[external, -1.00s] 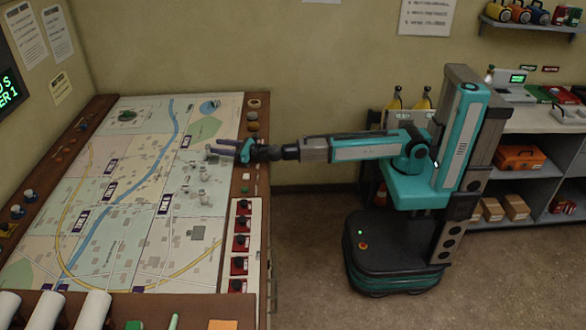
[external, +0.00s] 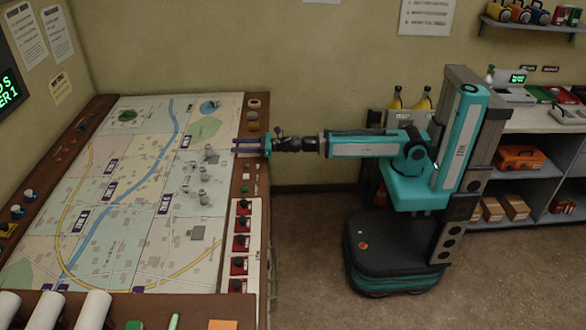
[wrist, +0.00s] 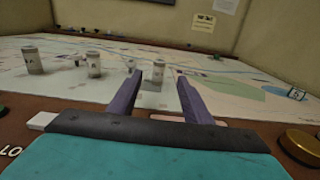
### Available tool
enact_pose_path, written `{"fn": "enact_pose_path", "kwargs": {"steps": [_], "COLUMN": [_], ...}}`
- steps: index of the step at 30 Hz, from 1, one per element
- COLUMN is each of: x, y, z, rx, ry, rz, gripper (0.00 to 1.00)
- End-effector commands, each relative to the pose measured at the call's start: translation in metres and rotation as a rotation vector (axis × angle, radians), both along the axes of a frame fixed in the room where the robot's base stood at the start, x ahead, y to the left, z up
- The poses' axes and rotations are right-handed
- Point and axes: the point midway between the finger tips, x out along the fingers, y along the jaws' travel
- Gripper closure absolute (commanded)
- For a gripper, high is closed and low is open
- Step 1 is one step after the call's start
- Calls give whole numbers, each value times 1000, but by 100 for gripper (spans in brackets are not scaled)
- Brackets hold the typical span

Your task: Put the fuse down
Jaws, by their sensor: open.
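Several small pale grey cylinders with dark markings stand upright on the map board (external: 120,255); they look like fuses, and I cannot tell which one the task means. In the wrist view one stands at the left (wrist: 34,61), another nearer the middle (wrist: 94,64), with smaller pieces beside and behind it. In the external view they include a far piece (external: 210,156) and a near piece (external: 204,196). My gripper (external: 236,145) is over the board's right edge, apart from them.
The board's wooden right rim carries round knobs (external: 252,115) and a white panel with several red-based dark switches (external: 240,243). White rolls (external: 92,310) lie at the near left. The floor between board and my base is clear.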

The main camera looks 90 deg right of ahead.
Motion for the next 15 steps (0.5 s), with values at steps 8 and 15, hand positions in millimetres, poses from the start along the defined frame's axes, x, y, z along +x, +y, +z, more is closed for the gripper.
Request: {"fn": "enact_pose_path", "kwargs": {"steps": [8, 15], "x": [10, 30], "y": [0, -1], "z": [0, 0], "rx": [0, 0], "ry": [0, 0], "rz": [-1, -1], "gripper": [55, 55]}}
